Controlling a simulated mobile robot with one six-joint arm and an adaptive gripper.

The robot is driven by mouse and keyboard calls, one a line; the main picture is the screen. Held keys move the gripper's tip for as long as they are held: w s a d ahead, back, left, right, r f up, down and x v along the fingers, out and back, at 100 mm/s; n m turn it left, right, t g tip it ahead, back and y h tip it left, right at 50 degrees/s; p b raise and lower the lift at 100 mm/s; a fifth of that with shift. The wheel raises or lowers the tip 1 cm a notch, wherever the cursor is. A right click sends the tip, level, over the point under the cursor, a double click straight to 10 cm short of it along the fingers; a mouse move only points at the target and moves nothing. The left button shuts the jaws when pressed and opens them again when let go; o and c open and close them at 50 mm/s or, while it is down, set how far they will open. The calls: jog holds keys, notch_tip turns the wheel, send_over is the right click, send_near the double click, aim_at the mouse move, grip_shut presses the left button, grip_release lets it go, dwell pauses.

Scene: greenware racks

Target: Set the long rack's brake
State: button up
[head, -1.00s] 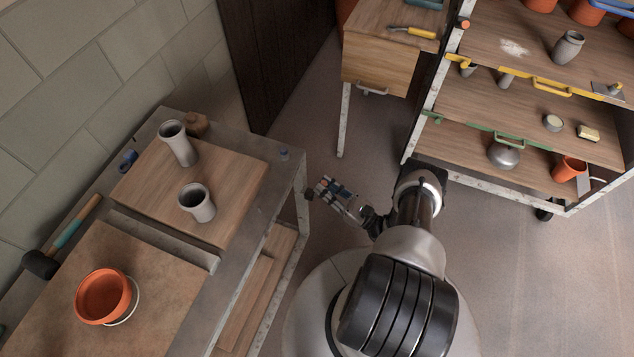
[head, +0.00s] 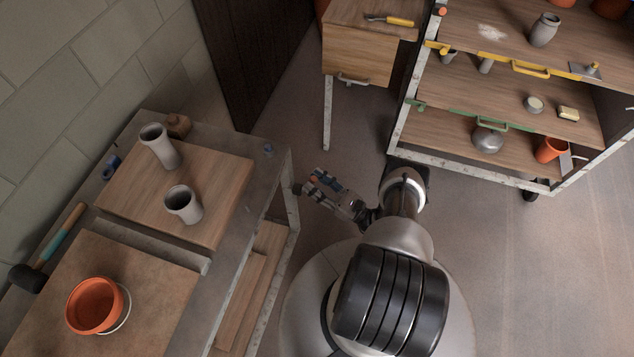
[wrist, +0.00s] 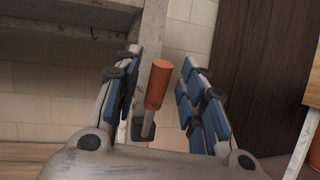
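An orange-handled lever (wrist: 157,86) on a grey rod, with a dark block at its foot, stands in front of a pale metal post in the wrist view. I cannot tell how far ahead of the fingertips the lever stands, or whether the brake is on.
The left bench top holds grey vases (head: 183,204), an orange pot (head: 95,305) and a mallet (head: 50,250). A shelved rack (head: 470,172) with yellow and green handles stands at the right. A wooden drawer desk (head: 360,65) is behind. Open floor lies at the right.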

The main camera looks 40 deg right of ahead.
jog(key=s+d, duration=0.5)
jog(key=s, duration=0.7)
jog(key=shift+d+f, duration=0.25)
jog(key=shift+d, duration=0.1)
jog(key=shift+w, duration=0.1)
jog(key=shift+c, duration=0.5)
